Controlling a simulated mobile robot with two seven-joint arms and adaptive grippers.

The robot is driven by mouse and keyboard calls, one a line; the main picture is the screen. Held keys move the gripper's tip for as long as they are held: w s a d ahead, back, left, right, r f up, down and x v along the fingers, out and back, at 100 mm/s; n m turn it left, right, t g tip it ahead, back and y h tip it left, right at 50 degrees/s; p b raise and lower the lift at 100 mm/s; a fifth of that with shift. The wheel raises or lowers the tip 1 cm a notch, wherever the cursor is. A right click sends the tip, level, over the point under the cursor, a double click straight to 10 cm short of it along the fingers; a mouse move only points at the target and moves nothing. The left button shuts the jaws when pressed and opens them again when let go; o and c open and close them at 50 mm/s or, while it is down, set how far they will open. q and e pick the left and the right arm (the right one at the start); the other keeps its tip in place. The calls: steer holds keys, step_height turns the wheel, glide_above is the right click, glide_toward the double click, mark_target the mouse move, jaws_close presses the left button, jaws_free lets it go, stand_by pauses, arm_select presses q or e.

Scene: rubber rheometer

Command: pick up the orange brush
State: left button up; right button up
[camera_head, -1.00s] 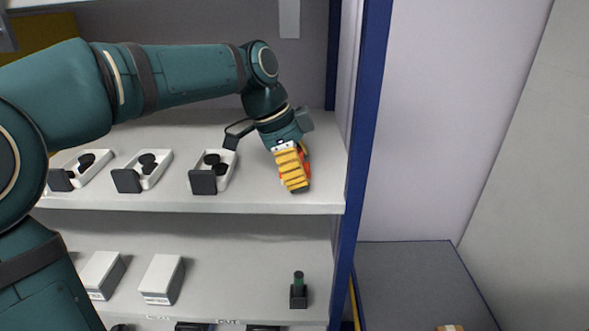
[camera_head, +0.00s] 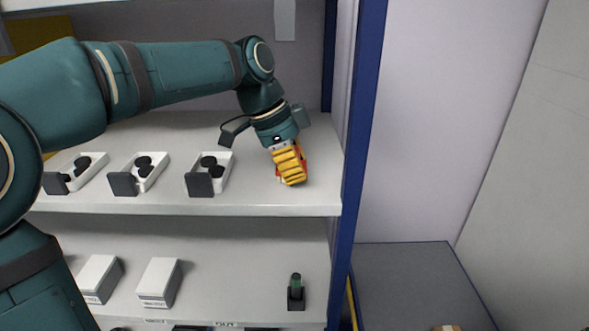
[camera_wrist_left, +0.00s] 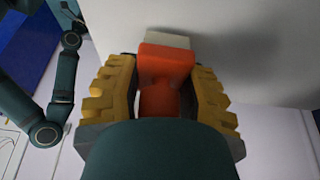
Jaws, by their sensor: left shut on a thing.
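The orange brush (camera_wrist_left: 163,77) is between the two yellow fingers of my left gripper (camera_wrist_left: 160,92) in the left wrist view, with a pale block-like end (camera_wrist_left: 167,40) beyond it. In the head view my left gripper (camera_head: 289,164) is over the right end of the upper shelf, shut on the brush. Only a sliver of the orange brush (camera_head: 304,163) shows there beside the fingers. Most of the brush is hidden by the gripper in the head view. I cannot tell whether the brush touches the shelf. My right gripper is not in view.
Several white trays with black round parts (camera_head: 209,174) stand on the upper shelf (camera_head: 150,205), left of my gripper. A blue post (camera_head: 361,150) rises close on the right. The lower shelf holds white boxes (camera_head: 160,282) and a small green-topped item (camera_head: 296,291).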

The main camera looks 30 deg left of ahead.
arm_select(q)
steer(key=r, duration=0.2)
steer(key=shift+s+d+r, duration=0.2)
steer(key=shift+s+r, duration=0.1)
steer(key=shift+r, duration=0.05)
steer(key=s+d+b, duration=0.1)
steer(key=s+d, duration=0.2)
steer(key=s, duration=0.5)
steer(key=s+d+b, duration=0.1)
steer(key=s+d, duration=0.3)
steer(key=s, duration=0.3)
steer(key=shift+s+d+b, duration=0.25)
steer(key=shift+s+b, duration=0.05)
steer(key=shift+s, duration=0.05)
steer(key=shift+f, duration=0.1)
steer(key=o, duration=0.3)
steer(key=shift+c, duration=1.2)
